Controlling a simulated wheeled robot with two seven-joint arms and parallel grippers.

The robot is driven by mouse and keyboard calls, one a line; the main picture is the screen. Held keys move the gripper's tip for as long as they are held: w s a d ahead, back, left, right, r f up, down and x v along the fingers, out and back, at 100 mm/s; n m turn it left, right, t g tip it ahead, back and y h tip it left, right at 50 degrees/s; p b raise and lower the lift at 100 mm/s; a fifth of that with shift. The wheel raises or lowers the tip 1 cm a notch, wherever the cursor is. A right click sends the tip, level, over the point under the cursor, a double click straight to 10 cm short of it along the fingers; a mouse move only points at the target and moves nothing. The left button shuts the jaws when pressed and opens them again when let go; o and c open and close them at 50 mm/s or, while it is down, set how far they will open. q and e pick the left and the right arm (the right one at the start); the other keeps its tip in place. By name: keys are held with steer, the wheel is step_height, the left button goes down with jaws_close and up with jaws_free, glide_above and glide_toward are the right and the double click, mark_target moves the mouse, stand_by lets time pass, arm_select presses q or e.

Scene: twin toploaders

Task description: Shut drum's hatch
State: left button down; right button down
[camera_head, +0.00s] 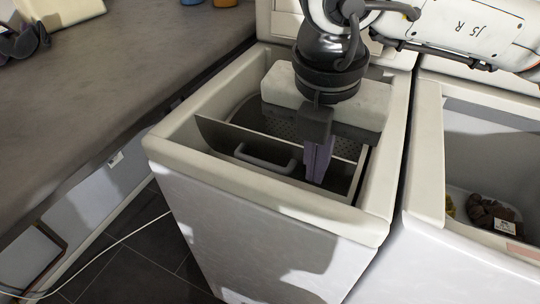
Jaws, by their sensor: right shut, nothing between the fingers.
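The drum (238,112) is a dark, perforated metal surface inside the open top of the middle toploader (165,152). The drum's hatch (225,140) is a dark panel with a pale rim and a grey bar handle (265,160) on its near side. I cannot tell its exact angle. My right gripper (318,168) points down into the opening. Its fingers are shut and empty, just right of the handle. I cannot tell whether they touch the panel. The gripper and wrist hide part of the drum and the hatch's right side. My left gripper is not in view.
A second toploader (427,180) stands open at the right, with brown cloth (490,213) inside. A grey counter (110,55) runs along the left, with dark items (22,42) on it. A pale cable (100,245) crosses the dark tiled floor.

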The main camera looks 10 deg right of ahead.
steer(key=shift+w+d, duration=0.35)
steer(key=shift+w, duration=0.15)
steer(key=shift+w+d+r+b, duration=0.2)
steer(key=shift+w+d, duration=0.35)
steer(key=shift+w, duration=0.25)
steer(key=shift+w+d+r+b, duration=0.2)
steer(key=shift+w+d, duration=0.3)
steer(key=shift+w, duration=0.25)
steer(key=shift+f, duration=0.1)
steer(key=shift+w+d+f+b, duration=0.2)
steer(key=shift+w+d, duration=0.3)
steer(key=shift+w, duration=0.25)
steer(key=shift+w+d+f+b, duration=0.1)
steer(key=shift+w+d+b, duration=0.1)
steer(key=shift+w+d, duration=0.45)
steer(key=shift+w+a, duration=0.1)
steer(key=shift+a, duration=0.05)
